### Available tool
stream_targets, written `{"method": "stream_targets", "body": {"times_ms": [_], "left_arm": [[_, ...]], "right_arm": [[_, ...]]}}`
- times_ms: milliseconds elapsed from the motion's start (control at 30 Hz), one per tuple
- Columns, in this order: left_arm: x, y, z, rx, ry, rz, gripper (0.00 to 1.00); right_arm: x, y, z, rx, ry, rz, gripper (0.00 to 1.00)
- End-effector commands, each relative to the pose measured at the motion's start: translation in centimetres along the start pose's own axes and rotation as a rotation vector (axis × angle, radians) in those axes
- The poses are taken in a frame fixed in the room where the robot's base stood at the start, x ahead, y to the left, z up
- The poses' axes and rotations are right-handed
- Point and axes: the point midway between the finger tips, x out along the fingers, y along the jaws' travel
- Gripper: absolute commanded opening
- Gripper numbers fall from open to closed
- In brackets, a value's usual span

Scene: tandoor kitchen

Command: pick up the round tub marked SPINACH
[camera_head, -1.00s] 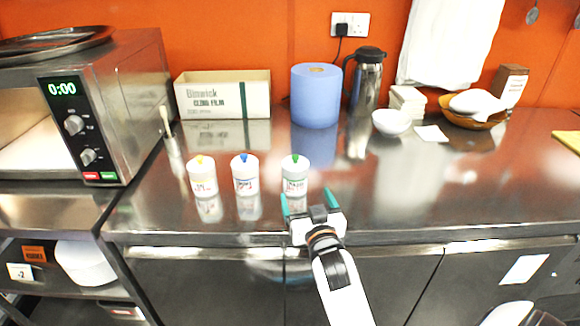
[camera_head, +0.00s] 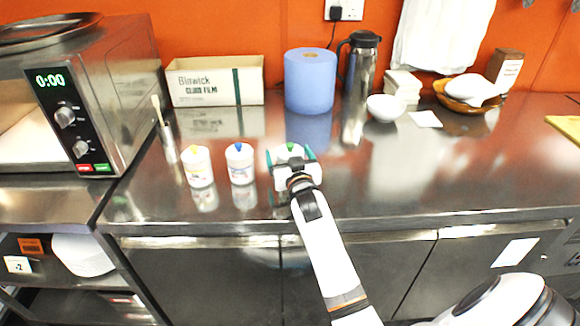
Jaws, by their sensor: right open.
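Three white round tubs stand in a row on the steel counter (camera_head: 400,185). One has a yellow mark on top (camera_head: 197,166), one a blue mark (camera_head: 240,164) and one a green mark (camera_head: 290,150). Their labels are too small to read, so I cannot tell which says SPINACH. My right gripper (camera_head: 290,158) is open at the green-marked tub, with a teal finger on each side of it. The gripper hides most of that tub, and I cannot tell whether the fingers touch it. My left gripper is not in view.
A microwave (camera_head: 125,100) stands at the left. A white bowl (camera_head: 386,108) is at the back right. The counter's front right is clear.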

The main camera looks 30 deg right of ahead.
Motion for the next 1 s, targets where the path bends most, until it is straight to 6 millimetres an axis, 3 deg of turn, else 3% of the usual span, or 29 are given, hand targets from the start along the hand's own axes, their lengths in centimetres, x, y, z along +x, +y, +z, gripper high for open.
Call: {"method": "stream_targets", "body": {"times_ms": [300,667,867,1000], "left_arm": [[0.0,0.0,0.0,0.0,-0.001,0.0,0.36],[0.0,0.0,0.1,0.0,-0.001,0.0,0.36],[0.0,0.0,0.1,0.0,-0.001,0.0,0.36],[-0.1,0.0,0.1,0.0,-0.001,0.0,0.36]], "right_arm": [[0.7,0.0,0.0,0.0,0.0,0.001,0.89],[0.7,0.0,-0.1,0.0,0.0,0.001,0.32],[0.7,0.0,0.1,0.0,-0.003,0.001,0.32],[0.8,0.0,1.3,0.0,-0.007,0.0,0.32]]}}
